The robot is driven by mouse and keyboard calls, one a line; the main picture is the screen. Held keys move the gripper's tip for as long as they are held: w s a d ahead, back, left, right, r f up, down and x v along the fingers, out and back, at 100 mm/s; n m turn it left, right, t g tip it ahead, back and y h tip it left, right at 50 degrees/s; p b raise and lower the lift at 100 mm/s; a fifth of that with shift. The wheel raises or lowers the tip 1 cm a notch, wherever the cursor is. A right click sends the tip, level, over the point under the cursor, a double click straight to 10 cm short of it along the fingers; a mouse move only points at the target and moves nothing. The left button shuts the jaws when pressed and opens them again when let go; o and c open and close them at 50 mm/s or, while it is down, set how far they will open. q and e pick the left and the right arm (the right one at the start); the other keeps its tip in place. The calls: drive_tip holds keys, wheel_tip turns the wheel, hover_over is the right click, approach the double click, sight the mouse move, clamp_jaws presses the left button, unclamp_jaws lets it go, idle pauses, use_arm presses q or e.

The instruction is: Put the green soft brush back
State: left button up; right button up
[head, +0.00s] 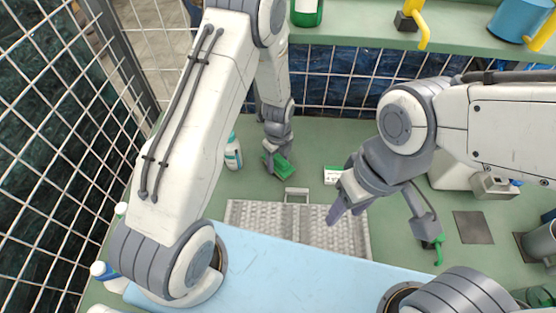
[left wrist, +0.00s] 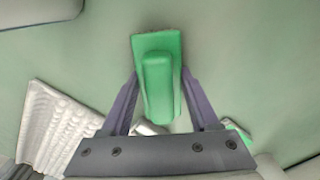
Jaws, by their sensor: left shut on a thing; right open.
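The green soft brush (head: 283,168) is a small green block with a raised grip, at the back middle of the green work surface. My left gripper (head: 274,160) is shut on it. In the left wrist view the brush (left wrist: 160,85) sits between the two purple fingers of my left gripper (left wrist: 160,90), its grip running lengthwise. Whether the brush touches the surface cannot be told. My right gripper (head: 380,222) is open and empty, above the right side of a pale ribbed mat (head: 260,217).
A white bottle (head: 233,155) stands left of the brush. A small white and green box (head: 332,175) lies to its right. A light blue sheet (head: 290,270) covers the front. Wire mesh (head: 60,140) bounds the left side. A shelf (head: 380,38) runs along the back.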

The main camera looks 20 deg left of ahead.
use_arm(q)
drive_tip(key=shift+f, duration=0.2)
drive_tip(key=o, duration=1.3)
drive_tip(key=shift+r, duration=0.1)
